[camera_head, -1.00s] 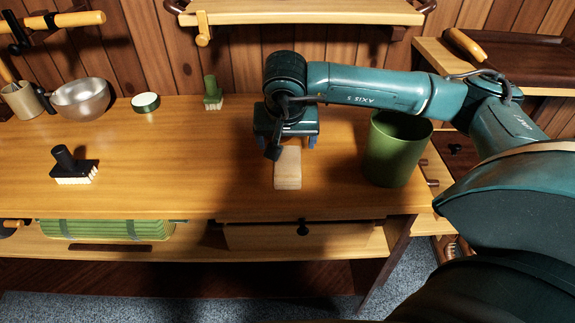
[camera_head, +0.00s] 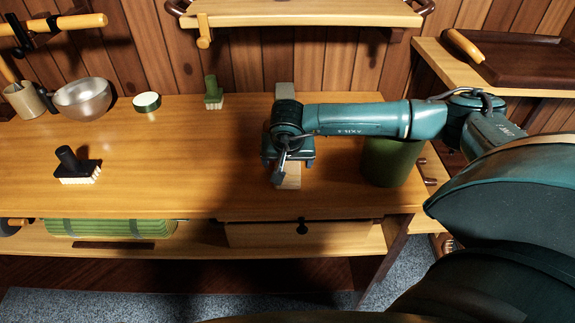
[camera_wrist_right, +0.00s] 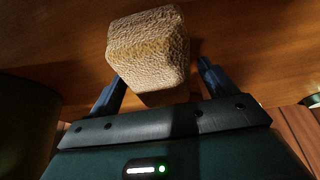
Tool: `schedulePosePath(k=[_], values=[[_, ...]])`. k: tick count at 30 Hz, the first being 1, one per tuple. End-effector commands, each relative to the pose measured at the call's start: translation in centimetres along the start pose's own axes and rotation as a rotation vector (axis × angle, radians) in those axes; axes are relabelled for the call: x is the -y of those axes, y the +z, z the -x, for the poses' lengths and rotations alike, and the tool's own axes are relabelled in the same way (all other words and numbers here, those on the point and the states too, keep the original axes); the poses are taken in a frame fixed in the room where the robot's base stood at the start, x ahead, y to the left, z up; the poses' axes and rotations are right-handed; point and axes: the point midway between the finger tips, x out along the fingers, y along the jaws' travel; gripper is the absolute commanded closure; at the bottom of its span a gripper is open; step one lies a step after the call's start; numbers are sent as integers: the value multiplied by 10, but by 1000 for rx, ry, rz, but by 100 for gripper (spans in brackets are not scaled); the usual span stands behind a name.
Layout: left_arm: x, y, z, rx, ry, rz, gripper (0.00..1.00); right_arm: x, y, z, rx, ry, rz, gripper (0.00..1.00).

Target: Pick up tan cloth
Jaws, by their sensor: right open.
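The tan cloth (camera_head: 291,180) looks like a folded, rounded block on the wooden tabletop. My right gripper (camera_head: 288,167) is directly above it and hides most of it, leaving the front part showing. In the right wrist view the cloth (camera_wrist_right: 148,48) has a rough woven surface. It lies ahead of and partly between the two spread dark fingers of the right gripper (camera_wrist_right: 162,70). The gripper is open, with a visible gap at the right finger. Whether the left finger touches the cloth cannot be told. My left gripper is not in view.
A green bin (camera_head: 390,163) stands right of the cloth, partly behind my forearm. A grey upright object (camera_head: 284,90) stands behind the gripper. The table's middle is clear.

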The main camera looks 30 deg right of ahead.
Motion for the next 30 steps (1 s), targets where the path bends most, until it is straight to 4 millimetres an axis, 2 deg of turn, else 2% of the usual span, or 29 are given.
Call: schedulePosePath(k=[28, 30], values=[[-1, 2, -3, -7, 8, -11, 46, 0, 2, -4, 0, 0, -1, 16], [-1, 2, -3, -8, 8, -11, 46, 0, 2, -4, 0, 0, -1, 21]])
